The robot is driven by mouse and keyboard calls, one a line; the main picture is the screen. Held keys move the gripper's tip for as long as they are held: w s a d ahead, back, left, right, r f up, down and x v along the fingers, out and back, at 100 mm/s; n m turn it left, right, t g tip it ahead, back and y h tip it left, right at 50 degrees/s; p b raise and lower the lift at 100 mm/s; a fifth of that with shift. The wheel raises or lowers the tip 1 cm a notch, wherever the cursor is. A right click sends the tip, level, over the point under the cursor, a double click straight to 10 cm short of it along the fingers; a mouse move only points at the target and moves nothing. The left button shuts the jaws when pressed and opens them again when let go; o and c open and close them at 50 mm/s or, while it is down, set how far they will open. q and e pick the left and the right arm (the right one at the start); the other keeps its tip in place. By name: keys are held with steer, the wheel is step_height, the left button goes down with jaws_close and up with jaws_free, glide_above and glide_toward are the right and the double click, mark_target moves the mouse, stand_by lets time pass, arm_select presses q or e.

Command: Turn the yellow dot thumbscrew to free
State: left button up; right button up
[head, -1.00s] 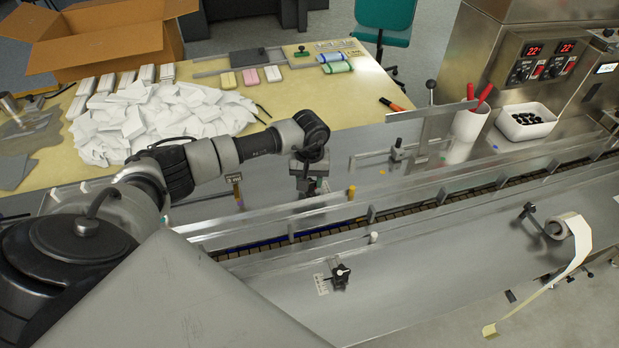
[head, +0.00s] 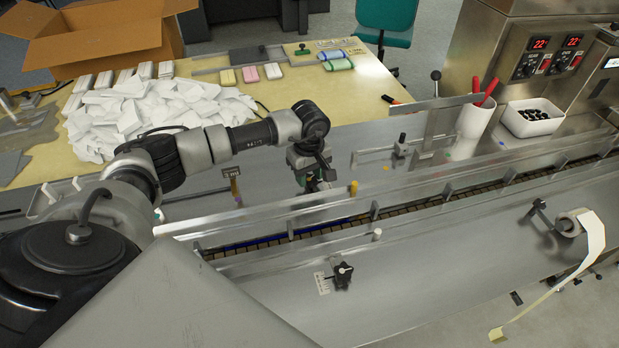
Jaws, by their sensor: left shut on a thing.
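My left gripper (head: 316,181) reaches down behind the clear guide rail, at the far side of the conveyor. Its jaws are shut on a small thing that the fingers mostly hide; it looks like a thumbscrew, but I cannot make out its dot. A small yellow spot (head: 386,167) shows on the steel deck to the right, below another clamp knob (head: 402,149). A black thumbscrew (head: 342,273) with a white scale plate stands on the near deck, apart from the gripper. My right gripper is not in view.
The guide rail (head: 440,187) and conveyor run just in front of the left gripper. A yellow-topped post (head: 354,188) stands close to its right. A cup with red-handled tools (head: 474,128) and a white bin (head: 533,119) stand farther right. The near deck is mostly clear.

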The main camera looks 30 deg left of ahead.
arm_select(q)
steer(key=n+b, duration=0.2)
steer(key=n, duration=0.4)
steer(key=shift+s, duration=0.1)
steer(key=n+b, duration=0.1)
steer(key=n, duration=0.3)
steer(key=shift+s, duration=0.1)
steer(key=n+b, duration=0.1)
steer(key=n, duration=0.1)
steer(key=shift+n, duration=0.4)
steer(key=n, duration=0.5)
steer(key=shift+s+b, duration=0.1)
steer(key=shift+b, duration=0.3)
steer(key=shift+d+r+n, duration=0.15)
steer(key=shift+n, duration=2.55)
steer(key=o, duration=0.9)
